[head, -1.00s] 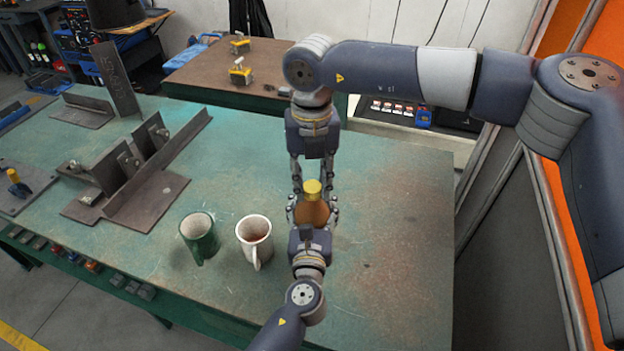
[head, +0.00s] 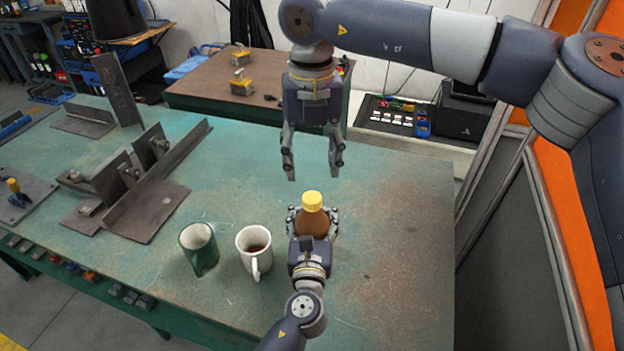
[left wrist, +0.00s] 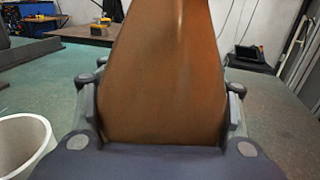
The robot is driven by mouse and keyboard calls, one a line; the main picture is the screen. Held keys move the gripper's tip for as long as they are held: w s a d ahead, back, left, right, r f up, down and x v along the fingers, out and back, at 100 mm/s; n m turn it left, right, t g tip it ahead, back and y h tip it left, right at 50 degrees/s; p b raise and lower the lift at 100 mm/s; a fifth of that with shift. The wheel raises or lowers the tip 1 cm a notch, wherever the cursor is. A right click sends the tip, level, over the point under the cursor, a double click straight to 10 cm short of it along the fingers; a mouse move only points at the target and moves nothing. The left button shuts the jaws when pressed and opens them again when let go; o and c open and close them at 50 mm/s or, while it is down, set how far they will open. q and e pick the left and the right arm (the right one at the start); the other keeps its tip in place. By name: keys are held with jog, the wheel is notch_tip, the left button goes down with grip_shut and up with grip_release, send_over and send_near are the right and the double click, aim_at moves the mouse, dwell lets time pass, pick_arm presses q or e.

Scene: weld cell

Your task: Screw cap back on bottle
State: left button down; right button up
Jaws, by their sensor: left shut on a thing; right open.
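The brown bottle (head: 312,220) stands upright over the green table with the yellow cap (head: 312,201) on its top. I cannot tell how tightly the cap sits. My left gripper (head: 312,228) is shut around the bottle's body from the near side. The bottle fills the middle of the left wrist view (left wrist: 163,85), where a finger shows on each side of it; its cap is out of that view. My right gripper (head: 313,172) is open and empty, pointing down above and slightly behind the cap, with clear space between its fingertips and the cap.
A white mug (head: 254,241) with dark liquid and a green mug (head: 199,251) stand left of the bottle. Steel angle pieces (head: 150,205) lie farther left on the green table (head: 400,230). The table is clear to the right. A brown table (head: 205,88) stands behind.

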notch_tip(320, 180, up, 4)
jog(key=shift+f, duration=0.15)
pick_arm(q)
jog(key=shift+c, duration=1.9)
grip_release()
jog(key=shift+s, duration=0.1)
jog(key=s, duration=1.2)
jog(key=shift+a, duration=0.3)
jog(key=shift+w, duration=0.1)
